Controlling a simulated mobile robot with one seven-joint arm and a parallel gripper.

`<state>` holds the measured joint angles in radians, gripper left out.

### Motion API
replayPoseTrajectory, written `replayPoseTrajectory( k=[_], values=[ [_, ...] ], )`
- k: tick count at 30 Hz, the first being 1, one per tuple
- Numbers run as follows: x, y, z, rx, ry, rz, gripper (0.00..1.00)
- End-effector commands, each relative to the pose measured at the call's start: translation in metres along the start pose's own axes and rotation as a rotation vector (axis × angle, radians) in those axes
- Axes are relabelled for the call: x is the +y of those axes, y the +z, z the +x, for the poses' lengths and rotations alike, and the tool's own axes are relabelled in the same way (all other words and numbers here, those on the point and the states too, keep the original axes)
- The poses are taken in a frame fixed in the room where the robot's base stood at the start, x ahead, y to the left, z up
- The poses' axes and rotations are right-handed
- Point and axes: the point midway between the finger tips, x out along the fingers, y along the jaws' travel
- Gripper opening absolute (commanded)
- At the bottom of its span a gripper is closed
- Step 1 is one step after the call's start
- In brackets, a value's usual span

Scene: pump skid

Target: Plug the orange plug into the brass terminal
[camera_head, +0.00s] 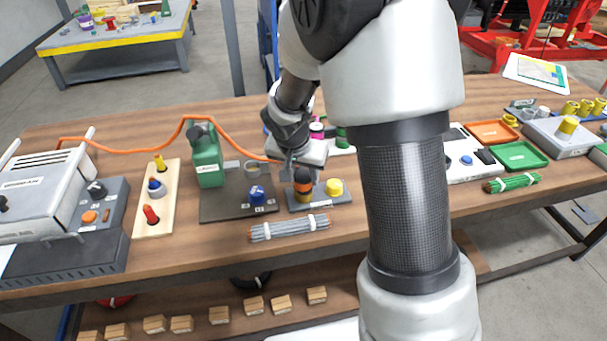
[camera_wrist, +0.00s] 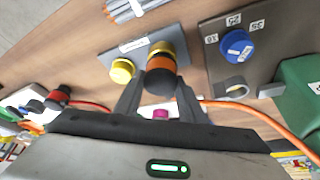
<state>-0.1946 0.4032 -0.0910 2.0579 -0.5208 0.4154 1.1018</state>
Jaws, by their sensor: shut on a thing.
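My gripper (camera_wrist: 157,88) is shut on the orange plug (camera_wrist: 161,63), a cylinder with an orange band and black sections. In the head view the plug (camera_head: 303,186) stands roughly upright over the left part of a small grey plate (camera_head: 325,203). A yellow, brass-coloured round terminal (camera_head: 334,187) stands on that plate just right of the plug; it also shows in the wrist view (camera_wrist: 122,70), left of the plug and apart from it. The plug's lower end is partly hidden, and I cannot tell whether it touches the plate or anything under it.
An orange cable (camera_head: 150,140) arches from the grey machine (camera_head: 40,185) to my gripper. A green box (camera_head: 206,158) and a dark plate with a blue knob (camera_head: 257,195) stand left of the plug. A bundle of grey rods (camera_head: 290,228) lies in front.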

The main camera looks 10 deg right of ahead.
Motion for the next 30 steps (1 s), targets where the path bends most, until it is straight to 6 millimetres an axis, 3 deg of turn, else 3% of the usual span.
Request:
replayPoseTrajectory(
  k=[24, 25, 28, 30],
  values=[
    [-0.0001, 0.0039, 0.0097, 0.000, 0.000, 0.000, 0.10],
    [-0.0001, 0.0039, 0.0097, 0.000, 0.000, 0.000, 0.40],
    [0.0000, 0.0039, 0.0097, 0.000, 0.000, 0.000, 0.57],
    [0.0000, 0.0039, 0.0097, 0.000, 0.000, 0.000, 0.58]
  ],
)
